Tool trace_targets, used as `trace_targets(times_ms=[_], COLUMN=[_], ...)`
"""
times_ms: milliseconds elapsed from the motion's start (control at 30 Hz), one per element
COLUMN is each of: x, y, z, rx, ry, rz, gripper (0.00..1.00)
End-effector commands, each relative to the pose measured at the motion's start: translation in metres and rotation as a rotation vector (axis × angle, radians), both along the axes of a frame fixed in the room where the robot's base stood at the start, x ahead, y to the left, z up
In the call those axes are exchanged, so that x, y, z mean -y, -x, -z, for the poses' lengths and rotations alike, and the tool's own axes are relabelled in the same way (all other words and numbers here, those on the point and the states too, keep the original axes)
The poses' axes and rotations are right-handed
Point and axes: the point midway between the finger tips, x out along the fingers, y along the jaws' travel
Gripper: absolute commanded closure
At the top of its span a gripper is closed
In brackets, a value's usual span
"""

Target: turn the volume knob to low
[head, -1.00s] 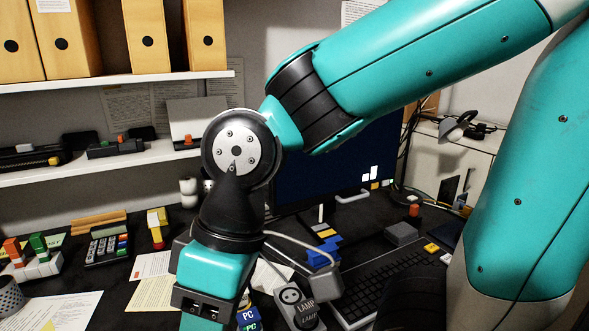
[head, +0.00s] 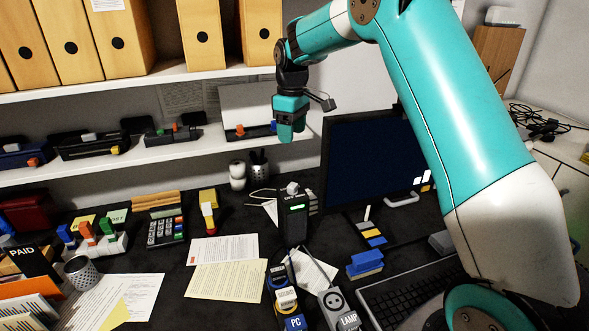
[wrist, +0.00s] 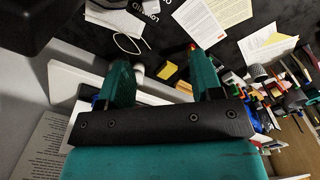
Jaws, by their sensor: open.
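A dark upright device (head: 294,217) with a small green display stands on the desk in the head view. A pale knob (head: 291,189) sits on its top, with white lettering beside it too small to read; I take it for the volume knob. Which way it points I cannot tell. My gripper (head: 287,139) hangs well above and behind the device, in front of the lower shelf, apart from the knob. In the wrist view my gripper (wrist: 164,76) is open, with two teal fingers apart and nothing between them. White lettering on black lies at that view's top edge.
The lower shelf (head: 130,156) holds hole punches and staplers close to my gripper. A monitor (head: 370,165) stands right of the device. Power switches and a socket strip (head: 335,300) lie in front. Papers (head: 225,282) cover the desk at left.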

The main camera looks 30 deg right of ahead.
Motion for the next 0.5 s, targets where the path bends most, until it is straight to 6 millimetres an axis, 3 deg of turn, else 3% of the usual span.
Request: trace_targets(times_ms=[100,267,500], x=[0.013,0.014,0.013], y=[-0.010,-0.011,-0.010], z=[0.003,0.021,0.072], rx=[-0.008,-0.011,-0.013], ry=[0.008,0.010,0.009], rz=[0.003,0.003,0.003], gripper=[0.40,0.40,0.40])
